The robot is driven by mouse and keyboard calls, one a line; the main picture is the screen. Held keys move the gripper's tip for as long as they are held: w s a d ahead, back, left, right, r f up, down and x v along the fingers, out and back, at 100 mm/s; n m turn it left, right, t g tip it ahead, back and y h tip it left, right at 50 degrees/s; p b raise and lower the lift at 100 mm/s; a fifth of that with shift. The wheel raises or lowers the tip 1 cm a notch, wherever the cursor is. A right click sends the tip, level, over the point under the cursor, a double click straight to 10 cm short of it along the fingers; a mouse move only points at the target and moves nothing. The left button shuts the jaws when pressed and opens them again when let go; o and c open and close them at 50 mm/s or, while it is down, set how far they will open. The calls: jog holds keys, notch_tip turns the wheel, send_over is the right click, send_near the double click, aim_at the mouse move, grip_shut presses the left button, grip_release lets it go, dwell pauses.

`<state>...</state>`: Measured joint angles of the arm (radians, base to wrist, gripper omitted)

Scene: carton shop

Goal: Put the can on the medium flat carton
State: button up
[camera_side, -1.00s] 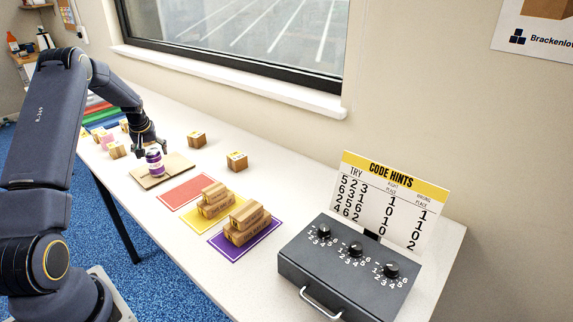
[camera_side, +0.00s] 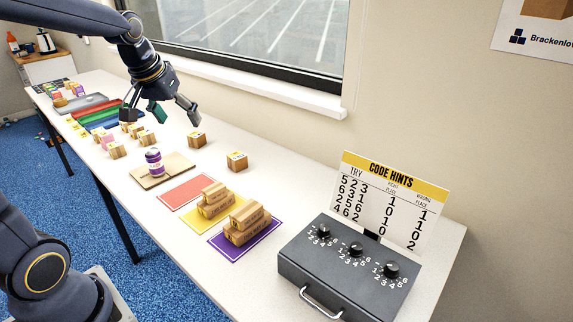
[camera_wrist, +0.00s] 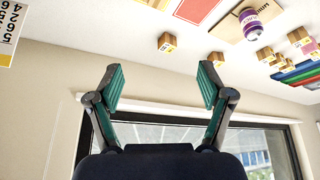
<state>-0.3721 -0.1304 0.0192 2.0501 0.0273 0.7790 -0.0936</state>
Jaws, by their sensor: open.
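The can (camera_side: 154,161) is purple with a white band and stands upright on the flat brown carton (camera_side: 176,170) on the table. The can also shows in the wrist view (camera_wrist: 250,20), near the top edge, on the flat carton (camera_wrist: 222,24). My gripper (camera_side: 160,114) is raised above the table, behind the can and clear of it. In the wrist view my gripper (camera_wrist: 162,82) has its two green-padded fingers wide apart with nothing between them.
Small cartons stand nearby, one behind the flat carton (camera_side: 196,139) and one to its right (camera_side: 237,161). Red (camera_side: 187,192), yellow and purple mats lie in front, the latter two bearing stacked cartons. A dark dial box (camera_side: 345,275) and hint board (camera_side: 390,205) stand at right.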

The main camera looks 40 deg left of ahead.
jog(key=s+d+f+m+t+h, duration=0.1)
jog(key=s+d+m, duration=0.4)
jog(key=s+d, duration=0.8)
jog(key=shift+s+d+f+h, duration=0.2)
jog(key=shift+s+d+h, duration=0.2)
jog(key=shift+d+h, duration=0.3)
